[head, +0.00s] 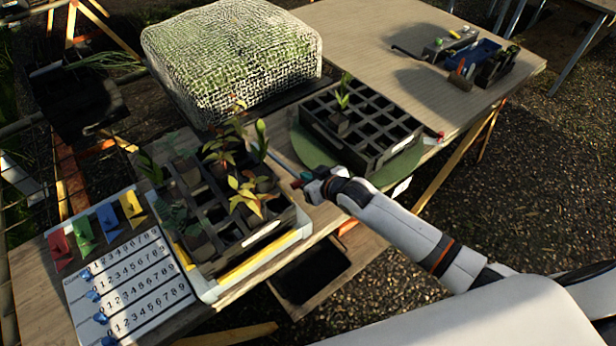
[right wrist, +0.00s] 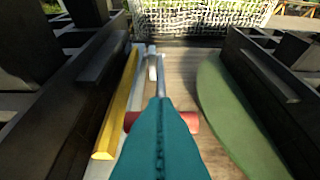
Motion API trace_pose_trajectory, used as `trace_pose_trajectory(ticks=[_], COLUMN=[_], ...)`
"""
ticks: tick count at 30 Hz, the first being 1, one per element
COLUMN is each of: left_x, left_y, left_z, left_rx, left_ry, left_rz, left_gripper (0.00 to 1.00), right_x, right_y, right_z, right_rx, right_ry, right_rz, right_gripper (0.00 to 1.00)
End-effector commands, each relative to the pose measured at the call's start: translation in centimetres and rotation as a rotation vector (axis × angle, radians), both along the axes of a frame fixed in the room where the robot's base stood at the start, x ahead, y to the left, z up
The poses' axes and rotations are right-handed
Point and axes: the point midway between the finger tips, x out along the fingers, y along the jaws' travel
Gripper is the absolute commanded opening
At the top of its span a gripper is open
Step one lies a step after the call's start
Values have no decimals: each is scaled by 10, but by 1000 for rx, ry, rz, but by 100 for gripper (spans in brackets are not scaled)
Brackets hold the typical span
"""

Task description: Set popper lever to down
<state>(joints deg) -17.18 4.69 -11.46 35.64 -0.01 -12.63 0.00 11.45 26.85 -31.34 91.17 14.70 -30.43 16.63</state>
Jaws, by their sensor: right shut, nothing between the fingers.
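The popper lever looks like a thin metal rod with a red crossbar grip (right wrist: 190,122) in the right wrist view. The rod (right wrist: 161,82) runs away from the grip between two dark trays. In the head view a small red piece (head: 296,184) shows at my right gripper (head: 303,179). The right gripper's teal fingers (right wrist: 160,112) are shut and empty. They lie over the middle of the red grip and hide it. I cannot tell whether they touch it or how the lever is set. My left gripper is not in view.
A dark tray with plants (head: 285,222) stands left of the gripper; another (head: 372,158) sits on a green disc (head: 312,152) to the right. A yellow bar (right wrist: 120,105) runs beside the rod. A mesh-covered block (head: 235,60) stands behind. A number board (head: 130,290) lies at left.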

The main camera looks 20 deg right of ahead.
Motion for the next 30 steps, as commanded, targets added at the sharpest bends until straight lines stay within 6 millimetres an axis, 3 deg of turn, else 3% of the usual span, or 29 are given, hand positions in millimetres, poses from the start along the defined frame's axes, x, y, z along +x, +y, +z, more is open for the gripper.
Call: trace_pose_trajectory(ticks=[15, 24, 30], left_x=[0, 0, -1], left_y=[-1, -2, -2], left_z=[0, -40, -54], left_rx=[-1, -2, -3], left_ry=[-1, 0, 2], left_rz=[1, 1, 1], left_gripper=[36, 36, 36], right_x=[1, -7, -11], right_y=[1, -2, -4], right_z=[-10, -47, -71], right_rx=[2, 39, 44], right_ry=[-3, -99, -122], right_rz=[1, -1, 0], right_gripper=[0, 0, 0])
